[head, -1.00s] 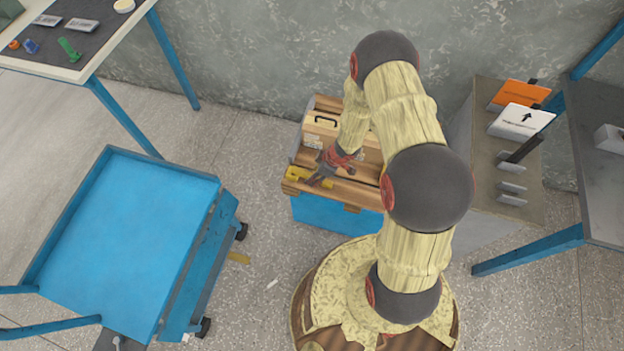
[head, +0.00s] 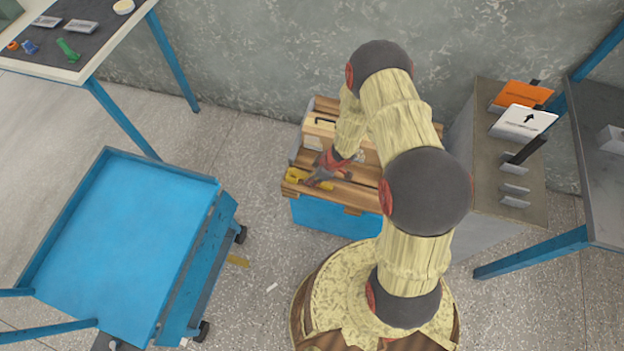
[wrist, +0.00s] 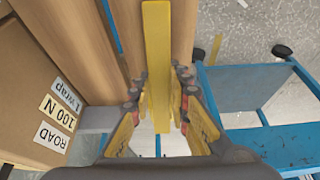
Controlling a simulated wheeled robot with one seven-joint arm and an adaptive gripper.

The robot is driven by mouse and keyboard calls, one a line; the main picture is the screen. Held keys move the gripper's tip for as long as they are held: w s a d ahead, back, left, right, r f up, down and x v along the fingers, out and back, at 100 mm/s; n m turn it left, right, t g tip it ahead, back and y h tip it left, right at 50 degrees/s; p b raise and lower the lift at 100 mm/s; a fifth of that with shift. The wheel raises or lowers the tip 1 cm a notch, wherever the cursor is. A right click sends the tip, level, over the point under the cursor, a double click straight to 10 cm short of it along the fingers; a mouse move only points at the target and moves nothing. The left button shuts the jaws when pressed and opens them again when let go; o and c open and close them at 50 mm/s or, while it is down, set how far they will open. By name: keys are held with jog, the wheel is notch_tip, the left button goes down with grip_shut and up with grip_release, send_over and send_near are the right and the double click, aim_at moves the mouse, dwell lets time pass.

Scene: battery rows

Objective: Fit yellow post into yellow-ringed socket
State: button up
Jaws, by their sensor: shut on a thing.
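The yellow post (wrist: 157,60) is a long flat-sided bar between my fingers in the wrist view. In the head view the yellow post (head: 297,176) shows at the left end of the slatted wooden top, partly covered by my gripper. My gripper (wrist: 160,118) is shut on the post. In the head view my gripper (head: 322,178) is low over the wooden top. I cannot tell whether the post still touches the slats. I cannot make out a yellow-ringed socket in either view.
The slatted wooden top (head: 353,193) sits on a blue base and also carries a cardboard box (wrist: 30,90). An empty blue cart (head: 120,240) stands at left. A grey cabinet (head: 490,215) with upright plates stands at right. A table (head: 95,40) with small coloured parts is at upper left.

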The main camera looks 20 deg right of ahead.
grip_shut()
jog(key=shift+r, duration=0.1)
